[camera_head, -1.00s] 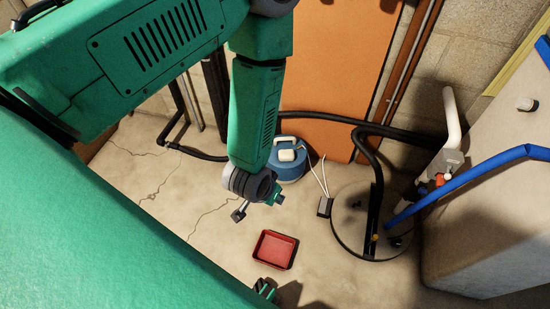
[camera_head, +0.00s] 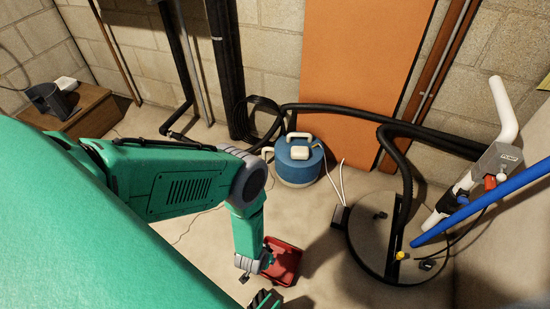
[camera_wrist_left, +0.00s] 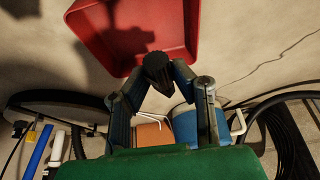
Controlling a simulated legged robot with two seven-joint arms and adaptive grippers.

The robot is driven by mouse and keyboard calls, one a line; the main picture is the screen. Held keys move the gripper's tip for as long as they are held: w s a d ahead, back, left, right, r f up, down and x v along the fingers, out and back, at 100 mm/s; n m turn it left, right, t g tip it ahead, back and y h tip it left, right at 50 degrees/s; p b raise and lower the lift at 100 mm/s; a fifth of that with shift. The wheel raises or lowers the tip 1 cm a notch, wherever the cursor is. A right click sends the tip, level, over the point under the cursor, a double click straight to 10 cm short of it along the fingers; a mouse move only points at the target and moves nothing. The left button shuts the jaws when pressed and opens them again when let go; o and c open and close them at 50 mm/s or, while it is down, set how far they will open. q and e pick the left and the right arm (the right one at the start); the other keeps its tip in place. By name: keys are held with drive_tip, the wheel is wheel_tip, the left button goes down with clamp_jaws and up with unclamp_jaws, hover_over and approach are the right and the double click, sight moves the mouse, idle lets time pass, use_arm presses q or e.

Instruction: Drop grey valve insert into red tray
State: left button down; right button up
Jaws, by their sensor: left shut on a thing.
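The red tray (camera_head: 288,262) sits on the floor in the lower middle of the head view, partly covered by my left arm. It also fills the top of the left wrist view (camera_wrist_left: 180,28). My left gripper (camera_head: 266,263) is at the tray's left side in the head view. In the wrist view its fingers (camera_wrist_left: 157,77) are shut on the dark grey valve insert (camera_wrist_left: 157,68), which overlaps the tray's near edge. The height above the tray is unclear. A green and black part, seemingly my right gripper (camera_head: 264,299), shows at the bottom edge, mostly hidden.
A blue round container (camera_head: 298,165) stands behind the tray. A round grey lid (camera_head: 370,240) with a black hose (camera_head: 404,180) lies to the right. A blue pipe (camera_head: 475,205) crosses at the right. An orange panel (camera_head: 350,70) stands at the wall.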

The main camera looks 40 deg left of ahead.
use_arm(q)
drive_tip(key=b, duration=0.3)
approach(277, 262)
drive_tip(key=a, duration=0.1)
drive_tip(key=s+a+f, duration=0.1)
drive_tip(key=a, duration=0.1)
drive_tip(key=shift+s+a+f, duration=0.1)
drive_tip(key=shift+f, duration=0.2)
drive_tip(key=f+b, duration=0.2)
drive_tip(key=f, duration=0.1)
drive_tip(key=shift+d, duration=0.35)
drive_tip(key=shift+a+f, duration=0.1)
drive_tip(key=shift+a, duration=0.15)
drive_tip(key=shift+f, duration=0.25)
drive_tip(key=shift+d+f, duration=0.2)
drive_tip(key=shift+f, duration=0.05)
use_arm(e)
drive_tip(key=f, duration=0.5)
drive_tip(key=shift+a+f, duration=0.3)
drive_tip(key=shift+a, duration=0.05)
use_arm(q)
drive_tip(key=c, duration=1.4)
unclamp_jaws()
drive_tip(key=shift+o, duration=0.2)
drive_tip(key=shift+a, duration=0.15)
use_arm(e)
drive_tip(key=shift+a, duration=0.15)
